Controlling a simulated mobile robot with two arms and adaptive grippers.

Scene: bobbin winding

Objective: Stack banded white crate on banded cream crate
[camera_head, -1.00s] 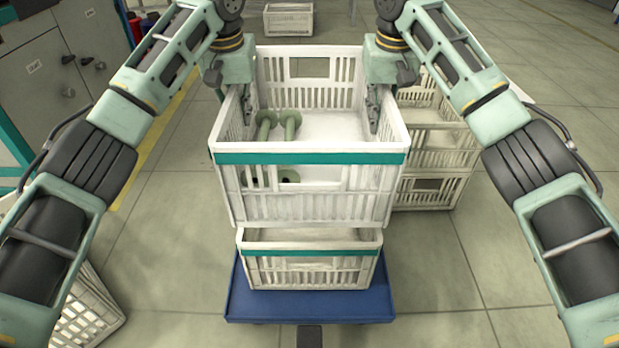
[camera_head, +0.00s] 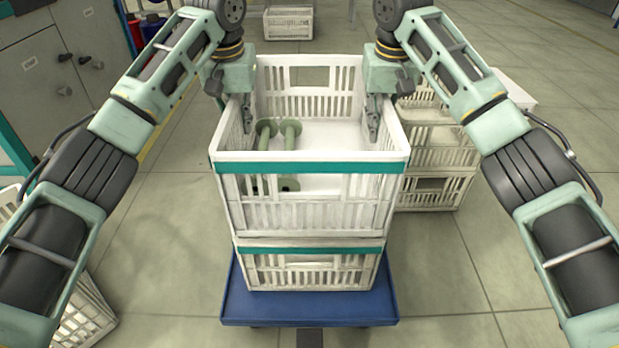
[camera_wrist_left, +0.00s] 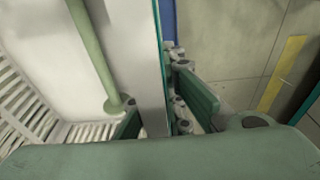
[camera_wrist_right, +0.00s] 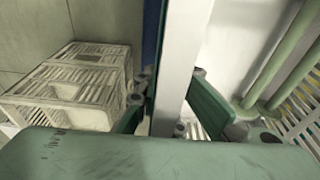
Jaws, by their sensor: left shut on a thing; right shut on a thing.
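The upper white crate (camera_head: 308,208) with a teal band at its rim is in the middle of the head view, with green bobbins (camera_head: 279,134) inside. The lower cream crate (camera_head: 310,271), also teal-banded, stands on a blue platform (camera_head: 308,312). The upper crate's bottom meets the lower crate's rim, with no gap visible between them. My left gripper (camera_head: 246,112) is shut on the upper crate's left wall, and my right gripper (camera_head: 374,118) on its right wall. Both wrist views show the fingers on either side of a wall; the lower crate's inside is hidden.
More pale crates (camera_head: 437,150) are stacked on the floor behind at the right. Another crate (camera_head: 84,314) is at the lower left, and one (camera_head: 288,22) stands far back. Grey cabinets (camera_head: 66,70) are at the left. The floor right of the platform is clear.

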